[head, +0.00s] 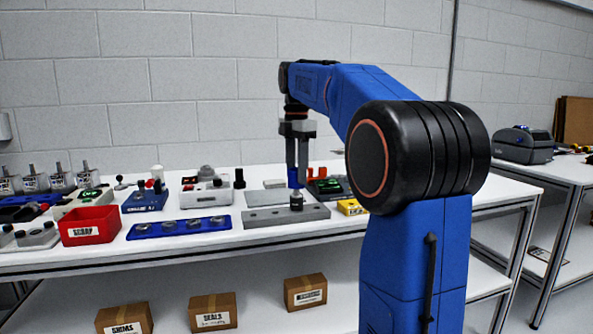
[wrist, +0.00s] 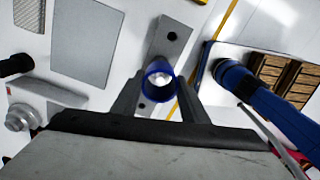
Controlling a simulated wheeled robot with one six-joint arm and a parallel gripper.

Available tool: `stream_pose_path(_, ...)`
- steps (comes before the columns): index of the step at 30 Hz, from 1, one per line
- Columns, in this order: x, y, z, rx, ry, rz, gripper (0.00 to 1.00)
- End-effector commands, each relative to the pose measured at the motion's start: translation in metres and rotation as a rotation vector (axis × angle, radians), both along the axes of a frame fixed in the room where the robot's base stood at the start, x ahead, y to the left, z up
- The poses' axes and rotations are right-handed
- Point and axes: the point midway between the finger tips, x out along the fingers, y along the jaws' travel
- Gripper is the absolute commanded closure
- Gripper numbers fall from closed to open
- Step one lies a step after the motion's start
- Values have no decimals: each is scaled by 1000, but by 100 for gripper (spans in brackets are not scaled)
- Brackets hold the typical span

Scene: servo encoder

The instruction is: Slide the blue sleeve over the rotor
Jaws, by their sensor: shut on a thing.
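The blue sleeve (head: 293,178) is held between the fingers of my gripper (head: 297,172), which points straight down. In the wrist view the sleeve (wrist: 146,82) shows as a blue ring between the fingertips of my gripper (wrist: 156,88). The rotor (head: 297,200) is a dark, short cylinder standing on a grey plate (head: 262,218), just below the sleeve. In the wrist view a bright metal top, likely the rotor (wrist: 160,78), shows through the ring. The sleeve looks roughly above the rotor; whether they touch I cannot tell.
A blue tray (head: 180,228) with several round parts and a red scrap bin (head: 90,224) lie to the left. A yellow block (head: 351,207) sits to the right of the plate. A dark device with a green display (head: 328,187) stands behind it.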

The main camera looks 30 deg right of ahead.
Motion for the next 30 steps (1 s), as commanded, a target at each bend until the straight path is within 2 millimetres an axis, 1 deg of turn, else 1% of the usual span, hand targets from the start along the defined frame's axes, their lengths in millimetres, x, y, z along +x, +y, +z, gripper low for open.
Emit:
stream_pose_path(17,0,0,-16,0,1,0,81)
stream_pose_path(30,0,0,-17,0,0,0,81)
